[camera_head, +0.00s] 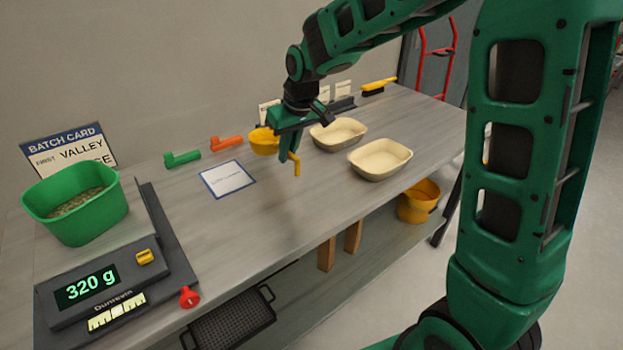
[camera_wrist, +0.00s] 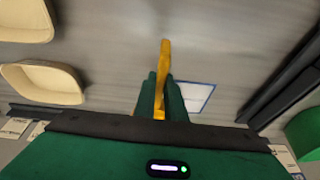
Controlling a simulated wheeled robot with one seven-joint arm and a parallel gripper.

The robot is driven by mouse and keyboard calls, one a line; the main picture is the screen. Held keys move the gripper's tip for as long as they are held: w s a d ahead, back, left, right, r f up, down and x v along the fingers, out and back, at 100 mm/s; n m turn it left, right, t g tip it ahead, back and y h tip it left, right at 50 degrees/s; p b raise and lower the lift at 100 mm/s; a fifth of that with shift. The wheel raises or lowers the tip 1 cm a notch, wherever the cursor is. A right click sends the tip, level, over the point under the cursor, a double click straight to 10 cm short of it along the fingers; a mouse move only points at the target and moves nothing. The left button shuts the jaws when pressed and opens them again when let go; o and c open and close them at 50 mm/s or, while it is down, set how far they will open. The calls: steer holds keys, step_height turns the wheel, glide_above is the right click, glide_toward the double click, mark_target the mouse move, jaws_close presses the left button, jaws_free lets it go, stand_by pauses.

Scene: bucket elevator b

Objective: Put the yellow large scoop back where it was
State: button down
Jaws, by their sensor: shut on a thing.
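My gripper (camera_head: 290,157) is over the middle of the bench, its fingers pointing down. It is shut on the handle of the yellow large scoop (camera_head: 263,141). The yellow cup shows just left of and behind my gripper in the head view, and the handle end sticks out toward the front of the bench. In the wrist view, the yellow handle (camera_wrist: 165,60) runs between the two green fingers (camera_wrist: 160,100), and the cup is hidden. I cannot tell whether the cup touches the bench.
Green scoop (camera_head: 182,158) and orange scoop (camera_head: 226,142) lie along the back. A blue-edged card (camera_head: 228,179) lies left of my gripper. Two cream trays (camera_head: 380,158) (camera_head: 338,134) stand right. A green tub (camera_head: 75,221) sits on the scale (camera_head: 105,293), reading 320 g.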

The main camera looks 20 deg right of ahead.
steer(key=d+f, duration=0.1)
steer(key=d, duration=0.1)
steer(key=s+d+f, duration=0.1)
steer(key=d+f, duration=0.1)
steer(key=d, duration=0.1)
steer(key=s+d+f, duration=0.1)
steer(key=d+f, duration=0.1)
steer(key=shift+s+d, duration=0.15)
steer(key=shift+s+f, duration=0.1)
steer(key=shift+f, duration=1.9)
steer(key=c, duration=1.8)
jaws_free()
steer(key=v, duration=1.2)
steer(key=s+d+m+g, duration=0.1)
steer(key=s+d+m, duration=0.2)
steer(key=s, duration=0.7)
steer(key=s+d+f+m+g, duration=0.1)
steer(key=s+d+m, duration=0.2)
steer(key=s+d, duration=0.3)
steer(key=s+d+m+g+h, duration=0.1)
steer(key=s+d+m, duration=0.2)
steer(key=s, duration=1.2)
steer(key=shift+d+f+m+g, duration=0.15)
steer(key=shift+d+m+g, duration=0.2)
steer(key=shift+d, duration=0.75)
